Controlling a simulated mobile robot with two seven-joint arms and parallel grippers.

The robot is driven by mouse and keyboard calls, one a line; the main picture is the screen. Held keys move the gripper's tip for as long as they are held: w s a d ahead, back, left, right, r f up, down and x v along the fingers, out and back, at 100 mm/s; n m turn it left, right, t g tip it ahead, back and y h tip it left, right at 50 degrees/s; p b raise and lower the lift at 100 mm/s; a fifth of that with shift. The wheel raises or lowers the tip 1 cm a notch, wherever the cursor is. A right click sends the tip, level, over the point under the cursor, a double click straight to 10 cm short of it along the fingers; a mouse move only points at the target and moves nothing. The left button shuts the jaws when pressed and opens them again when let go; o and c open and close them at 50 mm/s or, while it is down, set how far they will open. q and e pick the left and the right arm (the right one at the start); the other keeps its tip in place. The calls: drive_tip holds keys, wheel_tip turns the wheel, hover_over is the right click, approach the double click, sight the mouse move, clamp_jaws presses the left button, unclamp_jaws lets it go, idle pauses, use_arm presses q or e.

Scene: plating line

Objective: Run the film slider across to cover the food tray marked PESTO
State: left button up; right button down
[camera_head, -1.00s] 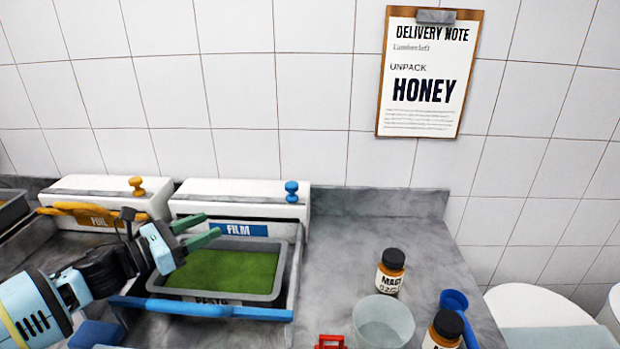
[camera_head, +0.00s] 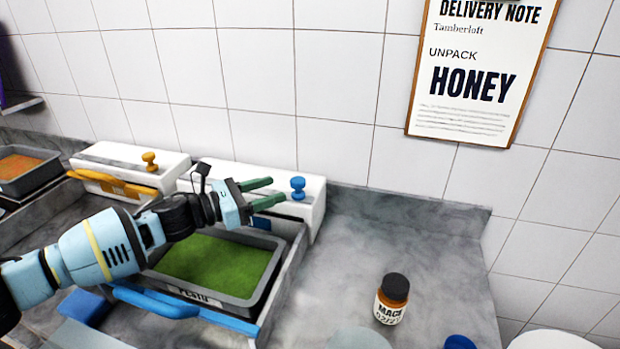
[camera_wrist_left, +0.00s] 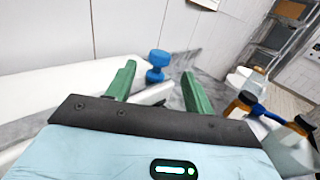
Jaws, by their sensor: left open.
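The PESTO tray (camera_head: 222,268) holds green food and sits uncovered in the frame below the white film dispenser (camera_head: 313,207). A blue knob (camera_head: 298,187) stands on top of the dispenser; the knob also shows in the left wrist view (camera_wrist_left: 157,66). The frame has a blue bar (camera_head: 150,301) along its front. My left gripper (camera_head: 265,193) is open and empty, in front of the dispenser and left of the blue knob. It hides most of the blue FILM label. In the left wrist view the knob shows beyond and between the fingers (camera_wrist_left: 155,90). My right gripper is not in view.
The foil dispenser (camera_head: 110,160) with an orange knob (camera_head: 150,161) and orange bar stands at left. Another tray (camera_head: 22,175) with orange food is farther left. A brown jar (camera_head: 391,299) stands on the right counter. The delivery note (camera_head: 483,70) hangs on the wall.

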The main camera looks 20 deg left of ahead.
sight(297, 179)
use_arm(q)
drive_tip(key=shift+s, duration=0.1)
drive_tip(key=shift+p+x, duration=0.3)
drive_tip(key=shift+x, duration=3.55)
drive_tip(key=shift+a, duration=0.1)
drive_tip(key=shift+c, duration=0.2)
clamp_jaws()
